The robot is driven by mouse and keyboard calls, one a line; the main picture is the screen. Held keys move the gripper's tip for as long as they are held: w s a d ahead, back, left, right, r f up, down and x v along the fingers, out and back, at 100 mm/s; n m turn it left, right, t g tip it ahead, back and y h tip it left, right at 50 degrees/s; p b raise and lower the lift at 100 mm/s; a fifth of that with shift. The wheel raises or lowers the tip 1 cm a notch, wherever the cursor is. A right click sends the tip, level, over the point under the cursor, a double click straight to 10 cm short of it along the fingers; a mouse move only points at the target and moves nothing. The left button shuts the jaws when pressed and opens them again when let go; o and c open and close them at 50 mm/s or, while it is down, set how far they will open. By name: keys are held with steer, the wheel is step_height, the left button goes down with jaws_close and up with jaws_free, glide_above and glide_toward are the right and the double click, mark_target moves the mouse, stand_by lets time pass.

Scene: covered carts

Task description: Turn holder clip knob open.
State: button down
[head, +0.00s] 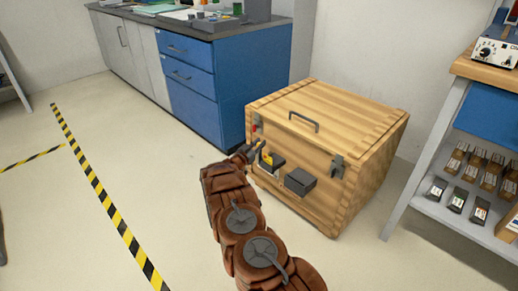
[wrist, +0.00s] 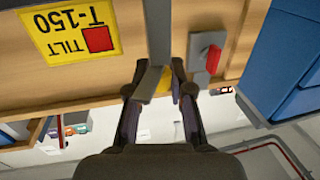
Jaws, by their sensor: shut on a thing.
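The wooden crate (head: 300,212) stands on the floor with a lid handle (head: 304,122) on top and metal clips on its front. My gripper (head: 254,148) is at the crate's upper left front. In the wrist view my gripper (wrist: 156,76) is shut on a small grey and yellow part (wrist: 148,84), apparently the holder clip knob, at the end of a grey strip (wrist: 158,30). The fingers hide some of it, so its turn angle is unclear. A red lever on a grey plate (wrist: 208,52) sits beside the fingers.
A yellow TILT T-150 label (wrist: 70,35) is on the crate. A dark box (head: 300,181) juts from its front. A blue drawer cabinet (head: 190,95) stands behind, and a shelf rack (head: 425,190) at right. Floor left of my arm is clear.

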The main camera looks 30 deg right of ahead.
steer(key=shift+f+m+g+h+b, duration=0.1)
steer(key=shift+m+g+h+b, duration=0.4)
steer(key=shift+m+g+b, duration=1)
steer(key=shift+g+b, duration=0.8)
steer(key=shift+b, duration=0.9)
steer(key=shift+d+m+g+h+b, duration=0.1)
steer(key=shift+m+g+h+b, duration=0.4)
steer(key=shift+b, duration=0.95)
steer(key=shift+r+g+b, duration=0.3)
steer(key=shift+g, duration=0.3)
steer(key=c, duration=1)
jaws_free()
steer(key=shift+f, duration=0.1)
steer(key=a, duration=1.2)
steer(key=shift+s, duration=0.25)
